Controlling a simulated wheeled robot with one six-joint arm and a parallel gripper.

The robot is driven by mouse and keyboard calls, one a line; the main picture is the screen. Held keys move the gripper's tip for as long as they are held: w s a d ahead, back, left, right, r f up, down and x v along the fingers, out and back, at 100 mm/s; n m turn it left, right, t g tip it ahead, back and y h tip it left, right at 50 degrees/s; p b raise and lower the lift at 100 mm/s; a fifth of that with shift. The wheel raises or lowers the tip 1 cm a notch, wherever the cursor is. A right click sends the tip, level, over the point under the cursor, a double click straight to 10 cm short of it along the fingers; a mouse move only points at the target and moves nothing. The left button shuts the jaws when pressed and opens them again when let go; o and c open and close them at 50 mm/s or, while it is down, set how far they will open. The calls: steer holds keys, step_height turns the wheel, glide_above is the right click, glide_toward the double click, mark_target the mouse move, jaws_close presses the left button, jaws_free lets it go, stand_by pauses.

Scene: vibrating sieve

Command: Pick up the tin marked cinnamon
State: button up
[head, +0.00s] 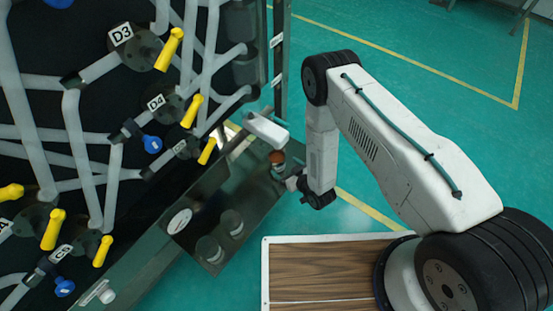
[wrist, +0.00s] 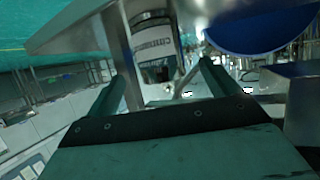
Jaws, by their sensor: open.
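A small tin with a brown top (head: 277,157) stands at the far right end of the dark metal shelf in the head view. In the wrist view a tin with a white label (wrist: 153,42) and dark lettering shows ahead; the lettering is upside down and blurred, and looks like cinnamon. My gripper (wrist: 160,85) is open, its two fingers to either side of the tin in the picture. The tin appears at or just past the fingertips; I cannot tell whether they touch it. In the head view my gripper (head: 288,177) is small and close beside the tin.
A white block (head: 266,131) is just behind the tin. Pipes with yellow handles (head: 169,49) fill the left. A blue round thing (wrist: 250,35) is at upper right.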

mark_target(272, 157)
steer(key=x, duration=0.7)
steer(key=shift+w+a, duration=0.15)
steer(key=shift+w, duration=0.05)
steer(key=c, duration=1.2)
